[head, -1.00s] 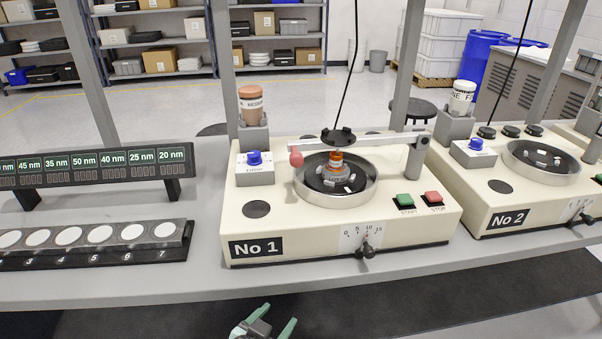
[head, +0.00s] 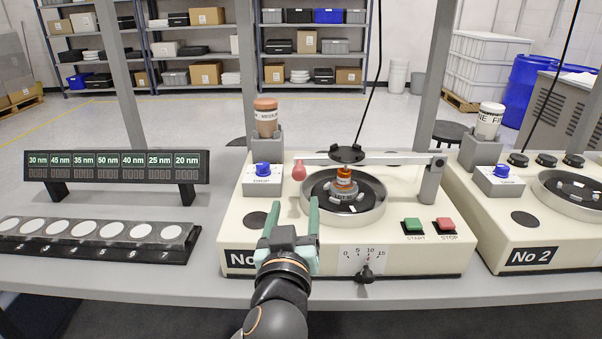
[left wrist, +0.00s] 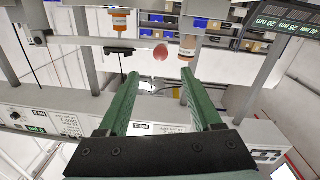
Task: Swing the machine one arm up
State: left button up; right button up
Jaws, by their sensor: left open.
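Machine one (head: 400,262), a cream housing labelled No 1, stands on the bench. Its arm (head: 395,159) is a pale bar lying level across the round bowl (head: 378,210), from a grey post (head: 433,180) at the right to a red-pink knob (head: 299,171) at its left end. My left gripper (head: 293,204) is open and empty, at the machine's front left, its fingers pointing toward the knob and short of it. In the left wrist view the knob (left wrist: 160,52) shows beyond and between the open fingertips (left wrist: 161,85), with the bar (left wrist: 95,41) beside it.
A blue button box (head: 262,180) and an orange-capped bottle (head: 266,118) stand left of and behind the knob. START (head: 413,226) and STOP (head: 445,227) buttons are at the right. Machine No 2 (head: 525,235) stands further right.

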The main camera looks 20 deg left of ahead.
aim_at(299, 177)
pick_arm(q)
jog(key=x, duration=1.2)
jog(key=shift+f, duration=0.1)
jog(key=shift+c, duration=0.3)
grip_shut()
dwell(0.8)
